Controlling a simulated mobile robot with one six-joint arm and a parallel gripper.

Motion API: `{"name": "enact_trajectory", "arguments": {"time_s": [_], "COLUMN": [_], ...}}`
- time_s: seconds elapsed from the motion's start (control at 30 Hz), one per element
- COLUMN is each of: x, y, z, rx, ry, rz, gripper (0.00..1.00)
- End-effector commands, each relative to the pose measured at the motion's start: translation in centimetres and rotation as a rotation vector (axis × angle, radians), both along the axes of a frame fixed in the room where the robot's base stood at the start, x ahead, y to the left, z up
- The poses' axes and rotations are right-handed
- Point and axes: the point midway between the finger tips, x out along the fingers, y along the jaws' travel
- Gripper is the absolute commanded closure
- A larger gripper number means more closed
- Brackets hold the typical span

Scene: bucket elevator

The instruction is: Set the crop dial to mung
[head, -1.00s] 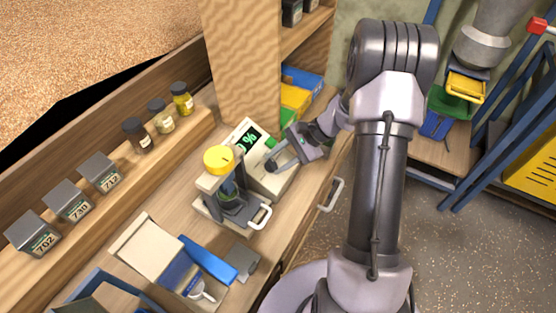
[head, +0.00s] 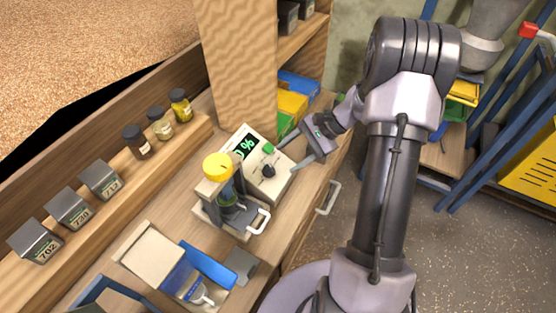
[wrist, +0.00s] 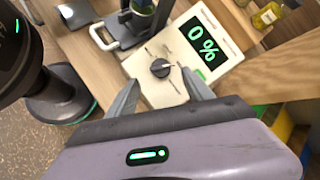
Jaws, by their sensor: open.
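The crop dial is a small black knob (head: 268,171) on the sloped face of a cream meter (head: 270,188). In the wrist view the dial (wrist: 160,68) has a pale pointer mark and small labels around it, too small to read. The meter's display (wrist: 203,45) reads 0 %. My gripper (head: 289,157) is open and empty, just right of the meter in the head view. In the wrist view its fingers (wrist: 160,80) stand apart on either side of the dial's line, back from the knob and not touching it.
A sample press with a yellow knob (head: 217,166) and white handle (head: 258,221) stands left of the meter. A green button (head: 268,149) is near the dial. A wooden post (head: 236,70) rises behind. Jars (head: 160,123) and grey tins (head: 69,208) line the shelf.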

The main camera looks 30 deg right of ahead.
Motion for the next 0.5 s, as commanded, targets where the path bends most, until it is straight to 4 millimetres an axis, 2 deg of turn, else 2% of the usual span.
{"name": "enact_trajectory", "arguments": {"time_s": [0.03,0.2,0.33,0.5], "x": [-0.3,-1.6,-2.3,-2.7], "y": [-1.1,-4.3,-6.0,-6.9], "z": [1.6,5.2,7.0,7.9], "rx": [-0.003,-0.002,-0.001,-0.001], "ry": [-0.003,-0.002,-0.002,0.0], "rz": [-0.003,-0.002,-0.002,0.0], "gripper": [0.4,0.4,0.4,0.4]}}
